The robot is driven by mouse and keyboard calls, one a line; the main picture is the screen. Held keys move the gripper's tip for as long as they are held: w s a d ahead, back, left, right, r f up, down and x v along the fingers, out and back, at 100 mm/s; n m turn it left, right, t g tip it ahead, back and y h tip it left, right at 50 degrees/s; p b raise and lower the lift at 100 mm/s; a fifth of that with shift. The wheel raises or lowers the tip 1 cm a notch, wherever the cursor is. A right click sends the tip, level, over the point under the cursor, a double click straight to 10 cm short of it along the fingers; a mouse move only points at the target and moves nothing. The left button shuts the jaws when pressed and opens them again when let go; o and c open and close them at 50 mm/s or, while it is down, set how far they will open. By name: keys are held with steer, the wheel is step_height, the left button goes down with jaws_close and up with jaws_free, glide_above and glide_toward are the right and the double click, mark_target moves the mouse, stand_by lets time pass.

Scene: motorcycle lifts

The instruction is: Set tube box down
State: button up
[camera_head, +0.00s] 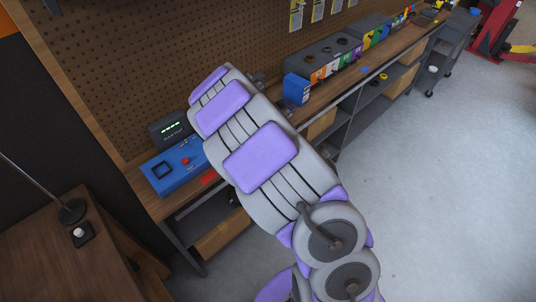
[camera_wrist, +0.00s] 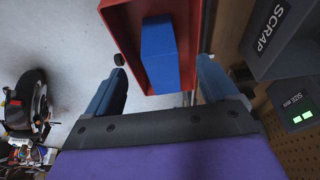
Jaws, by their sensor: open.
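In the wrist view a plain blue box (camera_wrist: 158,52), likely the tube box, lies within a red tray (camera_wrist: 116,30). My gripper (camera_wrist: 161,68) is open, with one finger on each side of the box's near end. Gaps show between both fingers and the box, so it is not gripped. In the head view my own arm hides the gripper and this box. A small red patch (camera_head: 208,177) beside the arm may be the tray's edge.
The workbench (camera_head: 345,82) holds a blue unit with a red button (camera_head: 172,170), a dark display box (camera_head: 170,129), another blue box (camera_head: 296,90) and several coloured bins (camera_head: 330,63). A SCRAP bin (camera_wrist: 278,35) is close right of my gripper.

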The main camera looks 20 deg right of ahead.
steer(key=s+a+r+n+g+y, duration=0.15)
steer(key=s+r+n, duration=0.25)
steer(key=s+r, duration=0.95)
steer(key=s+a+r+n, duration=0.1)
steer(key=s+a+n, duration=0.1)
steer(key=s, duration=0.6)
steer(key=s+a+r+n+g+y, duration=0.1)
steer(key=s+a+r+n, duration=0.1)
steer(key=s, duration=0.6)
steer(key=s+a+r+n+y, duration=0.1)
steer(key=s+a+r+n, duration=0.1)
steer(key=s+n, duration=0.4)
steer(key=shift+s+a, duration=0.8)
steer(key=shift+s, duration=0.15)
